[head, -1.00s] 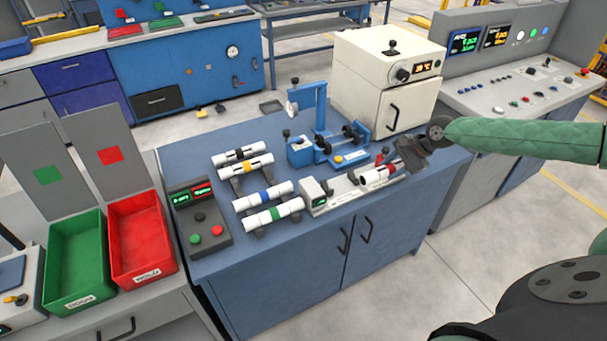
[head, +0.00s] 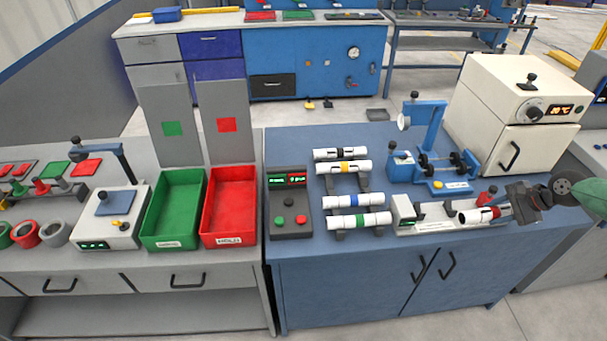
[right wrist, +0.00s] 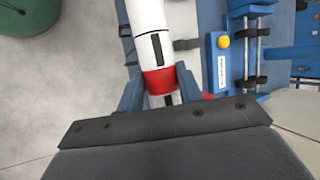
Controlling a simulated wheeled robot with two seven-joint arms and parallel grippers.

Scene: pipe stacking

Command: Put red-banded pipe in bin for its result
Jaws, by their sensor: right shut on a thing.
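The red-banded pipe (head: 478,215) is white with a red band and lies along the right part of the measuring fixture (head: 437,222). My right gripper (head: 506,208) is shut on it near the red band. In the right wrist view the pipe (right wrist: 151,35) runs up between the two fingers (right wrist: 160,88), with the red band at the fingers. I cannot tell whether the pipe touches the fixture. The green bin (head: 148,240) and the red bin (head: 257,238) stand side by side on the left bench; both look empty. My left gripper is not in view.
Several other banded pipes (head: 357,201) rest on racks left of the fixture. A button box (head: 290,222) with a lit display stands between them and the bins. A blue roller device (head: 430,165) and a white oven (head: 510,100) stand behind. A gap separates the benches.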

